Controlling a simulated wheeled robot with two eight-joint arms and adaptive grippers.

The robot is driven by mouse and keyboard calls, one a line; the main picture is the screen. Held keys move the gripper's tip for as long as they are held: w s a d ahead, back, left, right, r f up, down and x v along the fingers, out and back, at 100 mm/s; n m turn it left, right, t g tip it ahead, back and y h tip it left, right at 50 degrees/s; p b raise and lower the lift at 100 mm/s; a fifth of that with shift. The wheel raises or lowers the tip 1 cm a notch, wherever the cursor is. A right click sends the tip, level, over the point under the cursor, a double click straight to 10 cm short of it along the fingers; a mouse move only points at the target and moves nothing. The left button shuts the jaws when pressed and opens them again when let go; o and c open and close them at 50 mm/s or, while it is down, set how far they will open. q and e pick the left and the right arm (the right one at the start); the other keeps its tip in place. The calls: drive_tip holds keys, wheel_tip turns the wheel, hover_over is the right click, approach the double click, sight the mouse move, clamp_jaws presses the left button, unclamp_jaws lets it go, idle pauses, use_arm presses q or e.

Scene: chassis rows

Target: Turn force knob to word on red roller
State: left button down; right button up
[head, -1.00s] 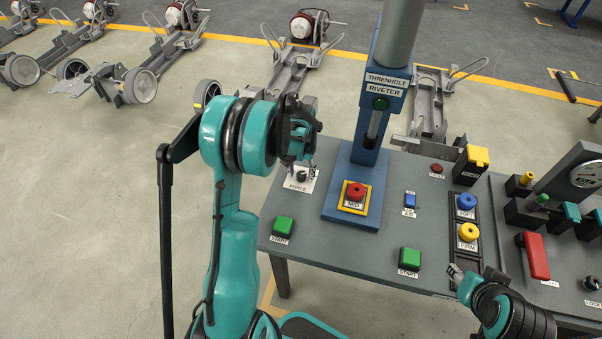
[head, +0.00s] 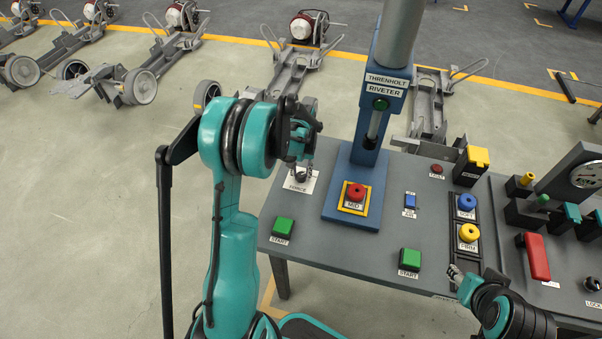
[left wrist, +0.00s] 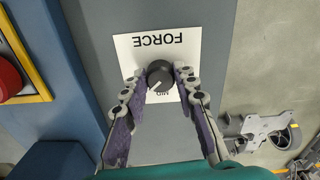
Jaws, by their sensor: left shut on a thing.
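The force knob (left wrist: 160,75) is a dark round knob on a white plate marked FORCE (left wrist: 138,48), upside down in the left wrist view. Its white pointer line slants to the lower left there. A small, partly hidden word shows just below it. My left gripper (left wrist: 161,80) is shut on the knob, one finger on each side. In the head view my left gripper (head: 303,160) is over the plate and partly covers it. The red roller (head: 356,191) stands on a yellow-edged base and reads MID. My right gripper (head: 455,274) is at the table's front; its jaws are too small to judge.
The riveter's blue column (head: 357,185) stands right of the knob. Green START buttons (head: 282,228) lie nearer the front. Blue (head: 466,202) and yellow (head: 469,232) rollers, reading SOFT and FIRM, are at the right. Open floor lies left of the table.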

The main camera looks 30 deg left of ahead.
sight(302, 175)
use_arm(q)
drive_tip(key=n, duration=0.4)
drive_tip(key=shift+n, duration=0.3)
drive_tip(key=n, duration=0.4)
drive_tip(key=shift+d+n+b, duration=0.1)
drive_tip(key=shift+n+b, duration=0.2)
drive_tip(key=c, duration=1.2)
unclamp_jaws()
drive_tip(key=shift+w, duration=0.1)
wheel_tip(302, 175, up, 12)
